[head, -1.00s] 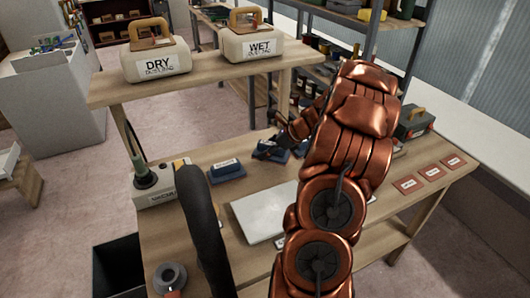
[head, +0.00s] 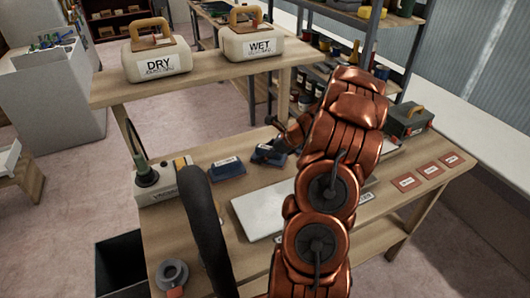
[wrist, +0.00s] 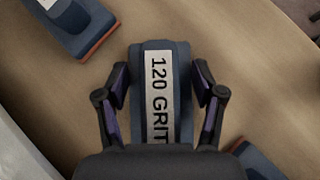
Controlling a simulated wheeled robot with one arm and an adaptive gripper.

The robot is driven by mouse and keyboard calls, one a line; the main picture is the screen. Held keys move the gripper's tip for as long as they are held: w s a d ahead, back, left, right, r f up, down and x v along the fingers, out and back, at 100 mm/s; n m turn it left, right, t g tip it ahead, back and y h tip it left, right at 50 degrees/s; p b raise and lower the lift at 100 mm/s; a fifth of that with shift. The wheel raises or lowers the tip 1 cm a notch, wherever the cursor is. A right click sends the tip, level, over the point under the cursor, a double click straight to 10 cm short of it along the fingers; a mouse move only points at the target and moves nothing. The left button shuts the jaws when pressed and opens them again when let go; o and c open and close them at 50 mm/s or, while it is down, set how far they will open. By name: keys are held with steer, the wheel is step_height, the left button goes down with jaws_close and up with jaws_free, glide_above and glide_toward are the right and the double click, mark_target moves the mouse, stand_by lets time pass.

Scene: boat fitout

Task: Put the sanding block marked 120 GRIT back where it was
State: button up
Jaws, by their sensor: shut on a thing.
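The blue sanding block marked 120 GRIT (wrist: 158,92) is between the two fingers of my gripper (wrist: 160,97) in the wrist view, its white label facing up. My gripper is shut on its sides. In the head view my gripper (head: 264,155) is over the wooden bench, partly hidden by my arm. I cannot tell whether the block touches the bench. A second blue block (head: 227,168) lies to its left in the head view; a blue block with an orange base also shows at upper left in the wrist view (wrist: 72,22). Another blue block (wrist: 262,164) is partly visible at lower right.
A pale flat board (head: 258,212) lies in front of the blocks. A grey box with a cable (head: 168,188) is at the bench's left. Red-brown labelled cards (head: 429,171) lie at right. DRY (head: 157,58) and WET (head: 262,42) containers stand on the shelf above.

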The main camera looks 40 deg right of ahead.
steer(key=o, duration=1.4)
steer(key=shift+r, duration=0.15)
steer(key=b+v, duration=0.2)
steer(key=v, duration=1)
